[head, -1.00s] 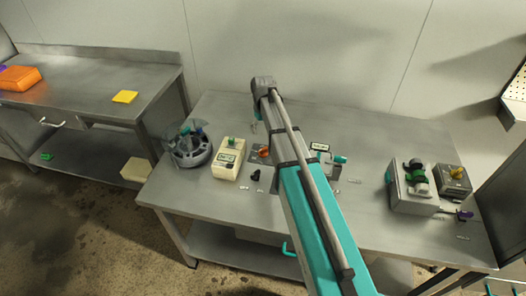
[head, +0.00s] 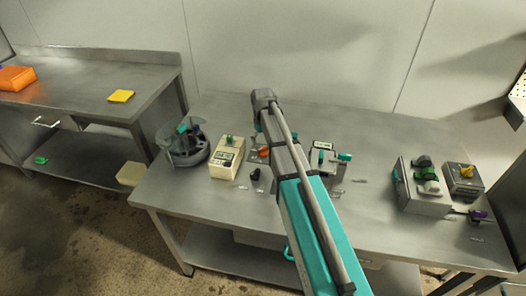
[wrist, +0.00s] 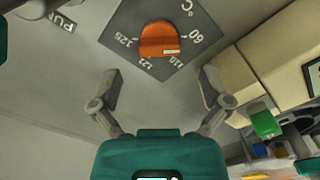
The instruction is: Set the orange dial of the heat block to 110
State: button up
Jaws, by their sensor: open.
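A small white mark on the dial lies on the side of the 110, close to that number. In the head view the dial (head: 264,151) shows just left of my arm, partly hidden. My gripper (wrist: 160,90) is open and empty, its two fingers apart. The dial lies beyond the fingertips in the picture, roughly centred between them, and the fingers do not touch it.
A cream box (head: 226,158) with a green knob stands left of the dial, beside a grey round carousel (head: 187,150). A black knob (head: 254,174) is near the dial. A device with a teal handle (head: 344,157) stands right of my arm. Grey boxes (head: 427,203) with knobs stand further right.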

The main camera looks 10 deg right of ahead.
aim_at(263, 148)
jog(key=shift+f+b, duration=1.6)
jog(key=shift+f, duration=0.35)
jog(key=c, duration=1.2)
jog(key=shift+o, duration=0.2)
jog(key=shift+m, duration=0.4)
jog(key=m, duration=1.1)
